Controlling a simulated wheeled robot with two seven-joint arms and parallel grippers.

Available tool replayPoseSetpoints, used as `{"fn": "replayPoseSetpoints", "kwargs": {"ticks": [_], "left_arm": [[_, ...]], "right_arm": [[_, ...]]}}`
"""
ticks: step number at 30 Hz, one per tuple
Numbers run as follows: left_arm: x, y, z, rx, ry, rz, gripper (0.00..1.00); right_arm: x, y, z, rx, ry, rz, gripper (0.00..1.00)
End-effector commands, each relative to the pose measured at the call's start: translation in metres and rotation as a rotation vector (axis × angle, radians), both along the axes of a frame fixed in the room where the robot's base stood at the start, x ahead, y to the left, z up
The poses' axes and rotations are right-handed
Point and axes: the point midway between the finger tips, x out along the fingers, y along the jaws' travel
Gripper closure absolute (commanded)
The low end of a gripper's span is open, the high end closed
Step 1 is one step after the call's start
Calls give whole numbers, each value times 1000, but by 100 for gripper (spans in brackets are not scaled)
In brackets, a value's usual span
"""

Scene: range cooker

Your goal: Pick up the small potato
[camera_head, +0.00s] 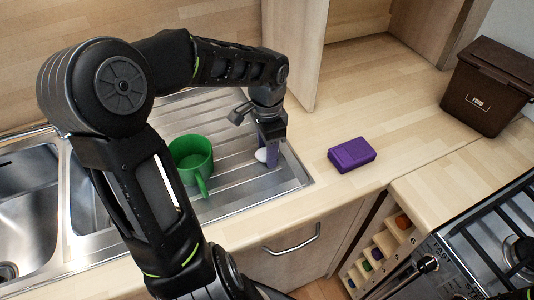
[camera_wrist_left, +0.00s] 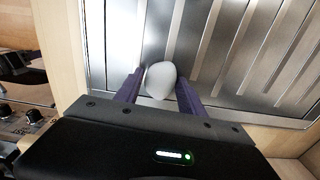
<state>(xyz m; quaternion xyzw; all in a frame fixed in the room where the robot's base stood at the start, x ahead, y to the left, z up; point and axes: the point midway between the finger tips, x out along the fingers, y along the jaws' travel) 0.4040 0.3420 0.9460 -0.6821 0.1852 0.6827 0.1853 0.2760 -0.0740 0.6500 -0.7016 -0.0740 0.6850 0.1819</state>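The small potato (camera_head: 262,155) is a pale, smooth, egg-shaped thing on the ribbed metal drainboard, right of the green mug. In the left wrist view the potato (camera_wrist_left: 160,80) lies between the fingertips, close to both. My left gripper (camera_head: 268,158) points down over the drainboard, its purple fingers around the potato and partly hiding it in the head view. In the wrist view the fingers of the left gripper (camera_wrist_left: 161,88) stand apart; firm contact on both sides cannot be made out. My right gripper is not in view.
A green mug (camera_head: 191,157) stands on the drainboard (camera_head: 235,185) left of the gripper. A brown food bin (camera_head: 487,85) stands at the back right. The stove (camera_head: 490,240) is at the front right.

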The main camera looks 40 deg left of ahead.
Motion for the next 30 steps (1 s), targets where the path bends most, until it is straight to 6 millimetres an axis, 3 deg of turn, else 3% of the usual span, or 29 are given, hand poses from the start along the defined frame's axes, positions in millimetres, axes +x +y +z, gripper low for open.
{"fn": "replayPoseSetpoints", "kwargs": {"ticks": [16, 25, 30], "left_arm": [[0, 0, 0, 0, 0, 0, 99], [0, 0, 2, 1, -1, 0, 100], [1, 1, 20, 3, -2, 1, 100]], "right_arm": [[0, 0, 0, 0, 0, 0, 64], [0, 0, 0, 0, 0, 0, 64], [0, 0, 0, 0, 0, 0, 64]]}}
